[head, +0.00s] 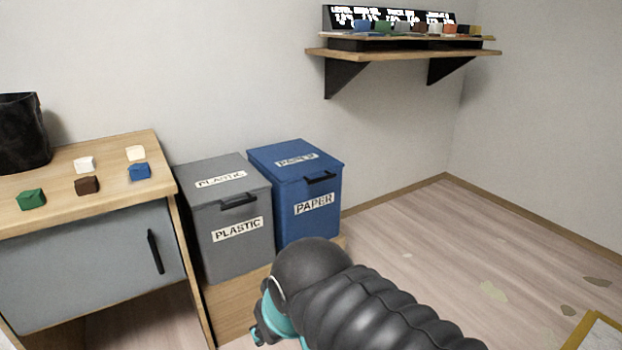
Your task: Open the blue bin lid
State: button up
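The blue bin (309,213) is labelled PAPER and stands against the wall, to the right of a grey bin. Its blue lid (290,154) is closed, with a black handle (321,178) at the front edge. My arm covers part of the view in front of the bins at the bottom centre. My gripper (264,330) shows only in part at the bottom edge, below and in front of the bins and apart from the lid. Its fingers are mostly hidden, so I cannot tell whether it is open or shut.
A grey bin (240,243) labelled PLASTIC stands close on the left, also closed. Both bins rest on a wooden base (234,302). A wooden cabinet (110,198) with small coloured blocks is at the left. A shelf (400,52) hangs above right. The floor at the right is mostly clear.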

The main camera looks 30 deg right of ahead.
aim_at(289, 161)
jog(key=k, duration=0.6)
jog(key=z, duration=0.95)
jog(key=i, duration=1.7)
jog(key=u, duration=0.85)
